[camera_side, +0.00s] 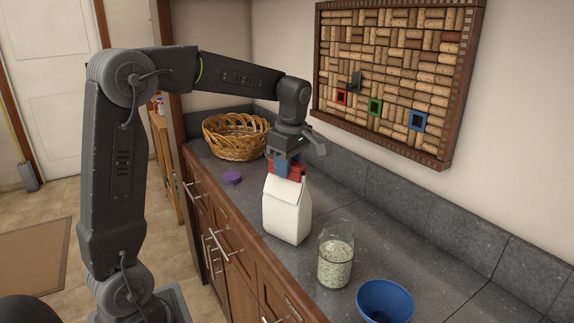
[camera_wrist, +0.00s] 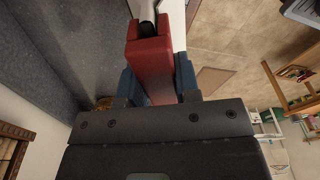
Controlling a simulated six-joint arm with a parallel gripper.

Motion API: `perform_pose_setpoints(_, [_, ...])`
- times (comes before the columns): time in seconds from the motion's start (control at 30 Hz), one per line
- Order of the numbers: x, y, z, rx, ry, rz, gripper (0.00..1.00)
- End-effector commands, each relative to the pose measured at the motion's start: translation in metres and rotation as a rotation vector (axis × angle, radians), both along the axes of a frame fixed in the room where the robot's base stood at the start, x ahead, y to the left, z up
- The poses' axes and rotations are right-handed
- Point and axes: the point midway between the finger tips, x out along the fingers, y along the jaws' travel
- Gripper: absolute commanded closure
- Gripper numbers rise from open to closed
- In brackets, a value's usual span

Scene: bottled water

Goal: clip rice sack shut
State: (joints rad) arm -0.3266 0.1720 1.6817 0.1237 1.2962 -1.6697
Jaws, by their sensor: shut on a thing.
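A white sack (camera_side: 288,212) stands upright on the grey counter, its top folded narrow. A red clip (camera_side: 296,171) is at the top edge of the sack, directly under my gripper (camera_side: 283,164). In the wrist view, the blue fingers of my gripper (camera_wrist: 160,86) are shut on the red clip (camera_wrist: 149,62) from both sides. The clip's far end meets the sack's white top (camera_wrist: 174,22). I cannot tell how fully the clip's jaws grip the fold.
A glass jar (camera_side: 336,262) of pale grains and a blue bowl (camera_side: 384,301) stand in front of the sack. A cork board (camera_side: 396,75) hangs on the wall.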

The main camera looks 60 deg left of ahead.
Motion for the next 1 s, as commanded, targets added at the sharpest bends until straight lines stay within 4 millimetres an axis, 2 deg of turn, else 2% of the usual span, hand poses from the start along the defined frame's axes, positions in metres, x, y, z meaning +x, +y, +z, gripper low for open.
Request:
perform_pose_setpoints(0.43, [0.0002,0.0001,-0.0018,0.000,0.000,0.000,0.92])
perform_pose_setpoints(0.47, [0.0002,0.0001,-0.0018,0.000,0.000,0.000,0.68])
perform_pose_setpoints(0.5, [0.0002,0.0001,-0.0018,0.000,0.000,0.000,0.64])
perform_pose_setpoints(0.73, [0.0002,0.0001,-0.0017,0.000,0.000,0.000,0.42])
perform_pose_setpoints(0.9, [0.0002,0.0001,-0.0017,0.000,0.000,0.000,0.40])
perform_pose_setpoints(1.0, [0.0002,0.0001,-0.0017,0.000,0.000,0.000,0.32])
